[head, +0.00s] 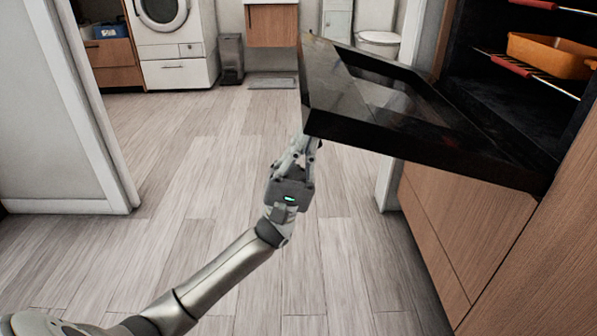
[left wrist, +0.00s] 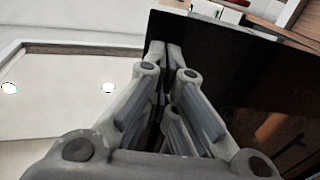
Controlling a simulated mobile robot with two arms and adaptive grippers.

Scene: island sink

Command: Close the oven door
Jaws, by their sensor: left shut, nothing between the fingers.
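The black oven door (head: 430,128) hangs partly open in the head view, hinged at the oven on the right and tilted with its outer end raised. My left gripper (head: 305,140) is shut and empty at the underside of the door's near outer corner. The fingertips are partly hidden behind the door edge, and I cannot tell whether they touch it. In the left wrist view the shut fingers (left wrist: 168,60) lie close against the dark door panel (left wrist: 235,75). My right gripper is not in either view.
The oven cavity (head: 500,75) holds racks and an orange tray (head: 550,55). Wooden drawers (head: 465,225) stand below the door. A wall edge (head: 95,110) is at the left. The wooden floor (head: 190,170) is clear. A washing machine (head: 172,50) and a bin (head: 231,58) stand far back.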

